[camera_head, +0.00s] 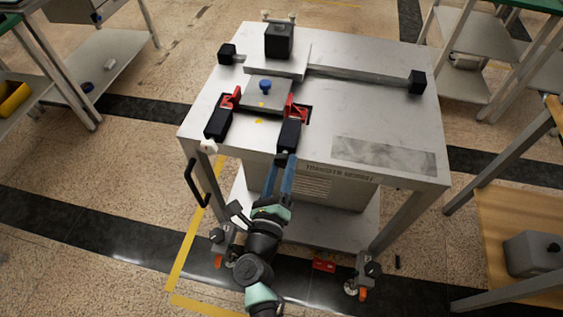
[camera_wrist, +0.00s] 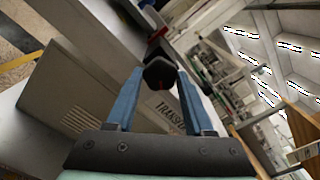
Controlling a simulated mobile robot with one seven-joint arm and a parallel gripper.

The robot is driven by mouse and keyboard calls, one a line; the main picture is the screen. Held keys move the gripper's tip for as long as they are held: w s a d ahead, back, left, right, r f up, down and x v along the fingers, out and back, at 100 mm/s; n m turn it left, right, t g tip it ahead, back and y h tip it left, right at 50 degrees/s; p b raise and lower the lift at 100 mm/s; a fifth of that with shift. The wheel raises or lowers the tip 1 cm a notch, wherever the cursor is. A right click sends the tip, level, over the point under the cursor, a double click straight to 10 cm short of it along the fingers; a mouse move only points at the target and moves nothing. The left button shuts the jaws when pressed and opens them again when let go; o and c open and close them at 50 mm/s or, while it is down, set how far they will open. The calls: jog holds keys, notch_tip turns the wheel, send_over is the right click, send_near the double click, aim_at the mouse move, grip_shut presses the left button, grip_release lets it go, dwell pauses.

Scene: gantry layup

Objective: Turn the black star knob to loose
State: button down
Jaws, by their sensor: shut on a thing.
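The gripper is shut on the knob. Any loose or tight markings are too small to read.
Two red clamps with black handles, left (camera_head: 217,123) and right (camera_head: 289,135), stand beside a grey plate (camera_head: 262,97) with a blue knob (camera_head: 266,85). The right handle lies close behind my fingertips. A black bent handle (camera_head: 196,190) juts from the cart's left side.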

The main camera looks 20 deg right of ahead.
jog(key=n+p, duration=0.3)
jog(key=n, duration=0.3)
jog(key=shift+r, duration=0.15)
jog(key=n+p, duration=0.3)
jog(key=n, duration=0.3)
jog(key=shift+r+n, duration=0.1)
jog(key=shift+n, duration=0.3)
jog(key=n+p, duration=0.2)
jog(key=n, duration=0.4)
jog(key=shift+p, duration=0.35)
jog(key=n+p, duration=0.1)
jog(key=n, duration=0.5)
jog(key=shift+p, duration=0.3)
jog(key=shift+c, duration=1.4)
grip_release()
jog(key=shift+a, duration=0.1)
